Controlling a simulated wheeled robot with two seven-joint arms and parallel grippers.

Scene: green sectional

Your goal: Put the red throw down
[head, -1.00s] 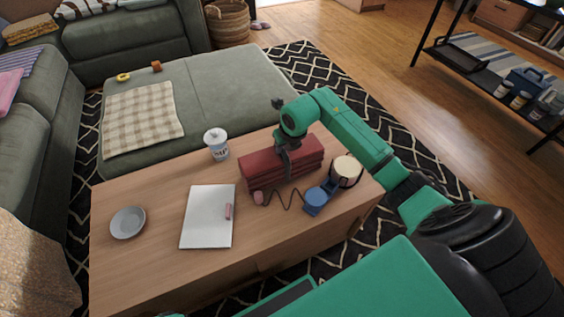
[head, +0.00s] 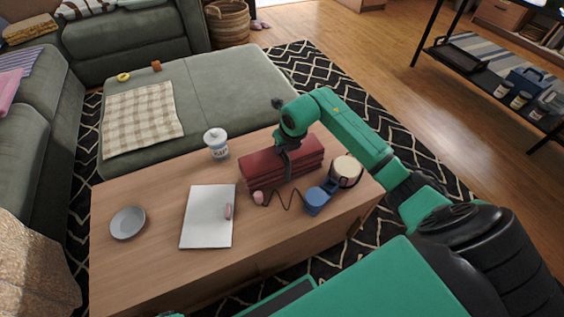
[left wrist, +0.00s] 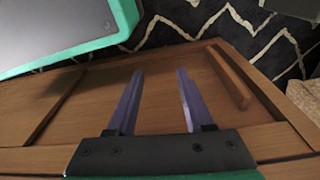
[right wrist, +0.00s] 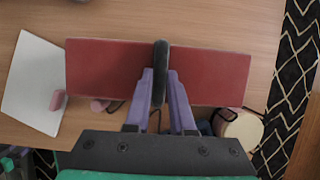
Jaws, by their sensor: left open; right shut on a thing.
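The red throw (head: 311,156) is folded into a thick, layered block at the back right of the wooden coffee table (head: 160,270). It looks level and at or very near the tabletop; I cannot tell whether it rests fully on it. In the right wrist view the throw (right wrist: 108,70) spans both sides of a dark band across its middle. My right gripper (head: 286,160) is over the throw, its fingers (right wrist: 160,75) shut on that band. My left gripper (left wrist: 160,72) is open and empty, close to the table's wooden side.
Beside the throw are a blue object (head: 315,202), a cream-topped round container (head: 346,170), a wavy dark cord and a pink piece (head: 258,197).

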